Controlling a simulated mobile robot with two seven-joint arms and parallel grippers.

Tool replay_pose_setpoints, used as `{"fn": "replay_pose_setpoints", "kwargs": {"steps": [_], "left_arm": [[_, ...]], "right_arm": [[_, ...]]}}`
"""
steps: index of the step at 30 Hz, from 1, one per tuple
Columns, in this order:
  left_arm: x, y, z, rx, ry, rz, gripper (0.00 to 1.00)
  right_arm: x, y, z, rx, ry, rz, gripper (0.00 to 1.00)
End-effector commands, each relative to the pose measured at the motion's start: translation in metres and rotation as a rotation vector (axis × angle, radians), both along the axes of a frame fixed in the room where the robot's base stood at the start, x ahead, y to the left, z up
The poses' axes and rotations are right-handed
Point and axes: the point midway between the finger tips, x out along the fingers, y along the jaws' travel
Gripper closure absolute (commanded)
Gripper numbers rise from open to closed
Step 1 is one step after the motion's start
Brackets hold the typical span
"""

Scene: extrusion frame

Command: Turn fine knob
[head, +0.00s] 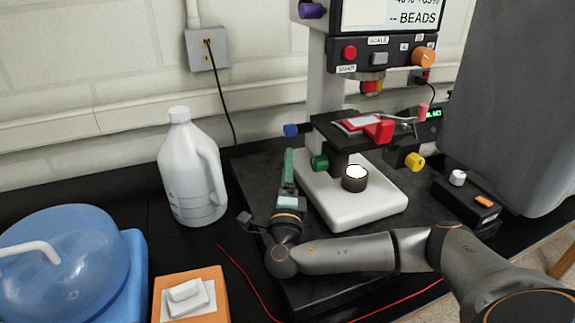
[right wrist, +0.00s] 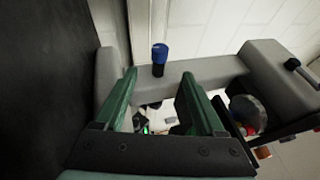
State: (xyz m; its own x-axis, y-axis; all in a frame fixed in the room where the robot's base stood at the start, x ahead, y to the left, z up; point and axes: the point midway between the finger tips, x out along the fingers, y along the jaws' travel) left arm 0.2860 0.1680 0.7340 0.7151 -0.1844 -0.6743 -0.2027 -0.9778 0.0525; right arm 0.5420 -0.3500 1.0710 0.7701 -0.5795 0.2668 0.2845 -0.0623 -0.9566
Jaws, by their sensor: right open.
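A white microscope stands on a dark mat, with several coloured knobs. A blue knob (head: 291,130) sticks out left of its column, and a green knob (head: 319,162) sits lower, near the base (head: 350,205). A yellow knob (head: 414,161) is on the right side. I cannot tell which is the fine knob. My right gripper (head: 288,155) is left of the column, below the blue knob and apart from it. In the right wrist view the open green fingers (right wrist: 159,80) are empty, and the blue knob (right wrist: 159,54) shows just beyond the fingertips. My left gripper is out of view.
A white jug (head: 190,170) stands to the left. A blue domed container (head: 65,265) and an orange box (head: 190,297) are at the front left. A black box (head: 466,203) is right of the microscope. A red wire (head: 250,287) runs along the front.

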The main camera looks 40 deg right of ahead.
Motion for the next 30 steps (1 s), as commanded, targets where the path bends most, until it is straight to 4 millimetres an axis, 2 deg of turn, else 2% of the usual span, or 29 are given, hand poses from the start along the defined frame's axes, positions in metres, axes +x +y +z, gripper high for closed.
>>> {"fn": "replay_pose_setpoints", "kwargs": {"steps": [5,8,13,18,24,29,30], "left_arm": [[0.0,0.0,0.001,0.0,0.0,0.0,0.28],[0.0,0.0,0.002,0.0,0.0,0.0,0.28],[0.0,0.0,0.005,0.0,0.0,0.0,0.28],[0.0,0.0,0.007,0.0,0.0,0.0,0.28],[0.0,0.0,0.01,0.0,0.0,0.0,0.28],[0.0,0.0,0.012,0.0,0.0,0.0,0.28],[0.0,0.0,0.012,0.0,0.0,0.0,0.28]], "right_arm": [[0.008,0.007,0.022,0.138,-0.128,0.028,0.28],[0.017,0.013,0.051,0.326,-0.301,0.066,0.28],[0.028,0.02,0.112,0.762,-0.717,0.16,0.28],[0.031,0.015,0.166,1.203,-1.169,0.257,0.28],[0.027,0.0,0.211,1.675,-1.728,0.355,0.28],[0.022,-0.015,0.231,1.99,-2.212,0.407,0.28],[0.021,-0.019,0.233,-2.055,2.339,-0.414,0.28]]}}
